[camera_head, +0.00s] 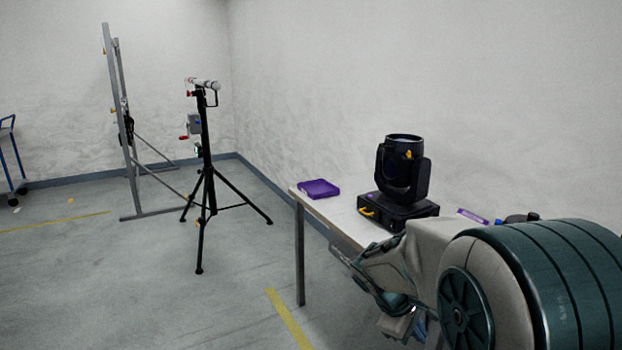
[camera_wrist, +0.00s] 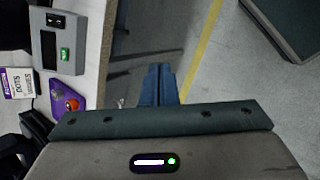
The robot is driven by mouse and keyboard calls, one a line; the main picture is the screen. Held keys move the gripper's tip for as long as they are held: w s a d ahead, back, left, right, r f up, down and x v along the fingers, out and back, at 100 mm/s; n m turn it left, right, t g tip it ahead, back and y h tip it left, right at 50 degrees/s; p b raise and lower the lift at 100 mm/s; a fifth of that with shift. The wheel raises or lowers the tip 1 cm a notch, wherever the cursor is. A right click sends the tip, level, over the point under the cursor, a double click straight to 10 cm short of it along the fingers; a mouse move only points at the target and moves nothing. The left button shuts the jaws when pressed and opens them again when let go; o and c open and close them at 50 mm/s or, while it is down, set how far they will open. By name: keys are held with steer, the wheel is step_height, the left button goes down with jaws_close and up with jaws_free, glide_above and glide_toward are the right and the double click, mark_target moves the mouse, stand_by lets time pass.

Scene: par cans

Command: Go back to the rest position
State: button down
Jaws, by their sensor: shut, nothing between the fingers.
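My gripper (camera_wrist: 160,68) shows in the wrist view as two blue fingers pressed together with nothing between them. It is over the grey floor, just off the edge of the white table (camera_wrist: 92,70). In the head view my arm reaches in from the lower right, in front of the table (camera_head: 335,212).
A black moving-head lamp (camera_head: 403,180) and a purple tray (camera_head: 318,189) are on the table. A grey box with a green button (camera_wrist: 60,40) sits near the table edge. A black tripod stand (camera_head: 206,175) and grey frame (camera_head: 128,130) stand left. Floor between is clear.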

steer(key=s+a+r+m+y+p, duration=0.3)
steer(key=s+r+m, duration=0.1)
steer(key=s, duration=0.4)
steer(key=s+a+r+m+t+y+p, duration=0.1)
steer(key=s+a+r+m+y+p, duration=0.2)
steer(key=s, duration=0.6)
step_height(320, 180, up, 3)
steer(key=m, duration=0.2)
steer(key=shift+a+r+m+t, duration=0.15)
steer(key=shift+a+m+t, duration=0.15)
steer(key=shift+a, duration=0.05)
steer(key=shift+w+d, duration=0.1)
steer(key=shift+d, duration=0.05)
